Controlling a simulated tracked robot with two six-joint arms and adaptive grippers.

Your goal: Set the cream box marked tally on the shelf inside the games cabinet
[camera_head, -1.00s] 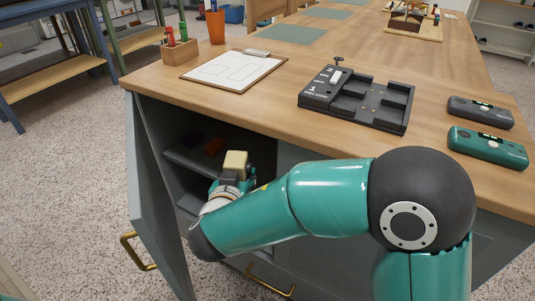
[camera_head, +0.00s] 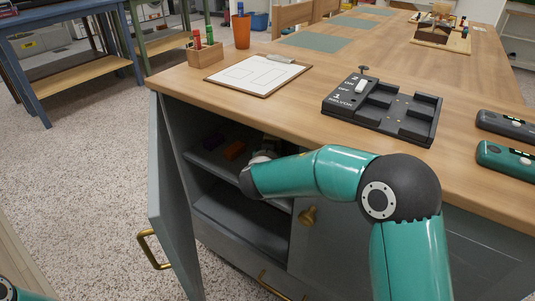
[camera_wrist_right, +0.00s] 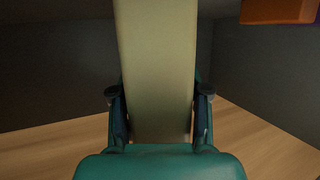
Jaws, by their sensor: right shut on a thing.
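The cream box (camera_wrist_right: 155,60) fills the middle of the right wrist view, upright in that picture, with a finger of my right gripper (camera_wrist_right: 160,98) on each side. The gripper is shut on it. No tally marking shows on the face I see. In the head view my right arm reaches into the open games cabinet (camera_head: 168,185), and the gripper (camera_head: 272,146) is at the upper shelf (camera_head: 212,160), mostly hidden under the tabletop edge and behind my wrist. I cannot tell whether the box touches the shelf. My left gripper is out of view.
An orange block (camera_head: 235,150) and a dark purple item (camera_head: 213,140) lie on the upper shelf, left of my gripper. The orange block also shows in the wrist view (camera_wrist_right: 278,10). The cabinet door (camera_head: 172,200) stands open at left. The lower compartment (camera_head: 240,220) looks empty.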

